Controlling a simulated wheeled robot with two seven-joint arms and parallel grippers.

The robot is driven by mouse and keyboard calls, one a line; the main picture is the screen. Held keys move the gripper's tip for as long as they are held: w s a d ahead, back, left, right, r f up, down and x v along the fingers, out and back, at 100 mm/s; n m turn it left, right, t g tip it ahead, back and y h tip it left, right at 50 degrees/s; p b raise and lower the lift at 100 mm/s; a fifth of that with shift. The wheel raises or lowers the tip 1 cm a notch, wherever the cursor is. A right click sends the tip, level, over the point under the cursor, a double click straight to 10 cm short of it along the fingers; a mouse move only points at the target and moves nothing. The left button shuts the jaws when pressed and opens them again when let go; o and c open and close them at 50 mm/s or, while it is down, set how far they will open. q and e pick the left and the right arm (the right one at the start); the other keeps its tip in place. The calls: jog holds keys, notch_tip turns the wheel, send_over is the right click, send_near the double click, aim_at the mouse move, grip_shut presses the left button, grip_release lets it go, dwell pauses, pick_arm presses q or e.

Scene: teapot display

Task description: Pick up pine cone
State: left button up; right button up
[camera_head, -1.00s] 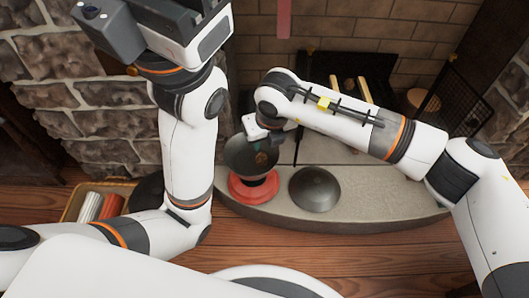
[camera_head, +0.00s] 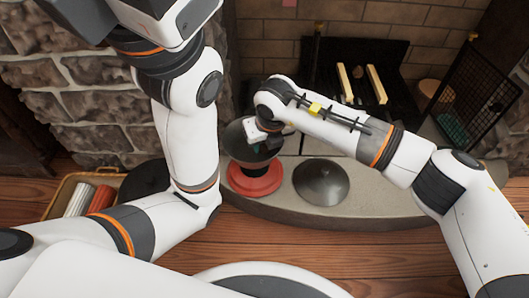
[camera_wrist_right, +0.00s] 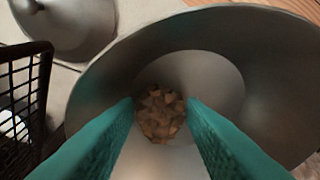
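The brown pine cone (camera_wrist_right: 160,115) lies at the bottom of a grey bowl (camera_wrist_right: 245,35) in the right wrist view. My right gripper (camera_wrist_right: 160,104) has its two teal fingers apart, reaching into the bowl on either side of the cone. Whether the fingers touch it I cannot tell. In the head view, my right gripper (camera_head: 266,146) is down inside the bowl (camera_head: 238,143), which rests on a red base (camera_head: 255,180). The cone is hidden there. My left arm comes in from the left and rises past the top edge; its fingers are out of view.
A dark domed piece (camera_head: 320,183) sits right of the red base on the stone hearth (camera_head: 375,208). A black mesh screen (camera_head: 480,90) and logs (camera_head: 345,83) are behind. A basket (camera_head: 62,192) with rolls stands at left. The hearth's front right is clear.

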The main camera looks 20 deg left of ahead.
jog(key=shift+w+a+f, duration=0.1)
jog(key=shift+a+f, duration=0.05)
jog(key=shift+f, duration=0.35)
jog(key=shift+r, duration=0.1)
jog(key=shift+c, duration=0.4)
jog(key=c, duration=0.5)
jog(key=shift+r, duration=0.1)
